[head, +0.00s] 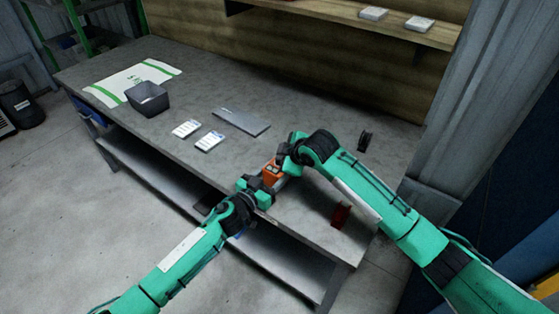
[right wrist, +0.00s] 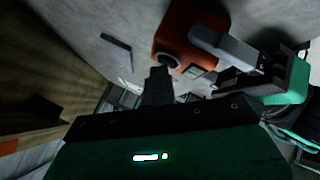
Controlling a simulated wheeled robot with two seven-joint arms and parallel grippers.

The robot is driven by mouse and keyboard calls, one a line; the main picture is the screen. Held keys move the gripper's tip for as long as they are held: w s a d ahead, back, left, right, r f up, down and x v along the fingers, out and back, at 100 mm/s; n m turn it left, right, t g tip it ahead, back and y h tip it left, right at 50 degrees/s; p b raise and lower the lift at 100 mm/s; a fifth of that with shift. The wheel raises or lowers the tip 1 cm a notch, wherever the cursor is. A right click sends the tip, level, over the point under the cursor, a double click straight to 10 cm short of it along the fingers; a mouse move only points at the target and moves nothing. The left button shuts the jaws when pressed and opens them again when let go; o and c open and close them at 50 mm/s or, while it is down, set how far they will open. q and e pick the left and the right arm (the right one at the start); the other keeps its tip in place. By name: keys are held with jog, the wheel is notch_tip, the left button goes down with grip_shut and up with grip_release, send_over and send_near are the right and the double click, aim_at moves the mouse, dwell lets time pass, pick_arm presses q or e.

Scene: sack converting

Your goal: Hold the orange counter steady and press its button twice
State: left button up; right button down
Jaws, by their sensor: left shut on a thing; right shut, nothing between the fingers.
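The orange counter (head: 271,173) stands near the front edge of the grey workbench. In the right wrist view the counter (right wrist: 177,31) shows a round dark button (right wrist: 167,58) on its face. My left gripper (head: 263,184) is shut on the counter from the front left; one of its fingers (right wrist: 222,46) lies against the counter in the right wrist view. My right gripper (head: 280,163) is shut and empty, just behind and beside the counter. Its dark fingertips (right wrist: 158,82) are close to the button. I cannot tell whether they touch it.
Two white cards (head: 209,141), a flat grey slab (head: 242,122) and a dark bin (head: 148,99) by a white-green sack (head: 128,84) are on the workbench (head: 185,75). A dark red object (head: 341,215) and a small black object (head: 364,141) lie to the right.

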jog(key=shift+r, duration=0.8)
jog(key=shift+r, duration=0.1)
jog(key=shift+r, duration=2.45)
dwell(0.4)
notch_tip(320, 180, up, 4)
jog(key=shift+f, duration=0.1)
jog(key=shift+f, duration=4.45)
jog(key=shift+f, duration=0.15)
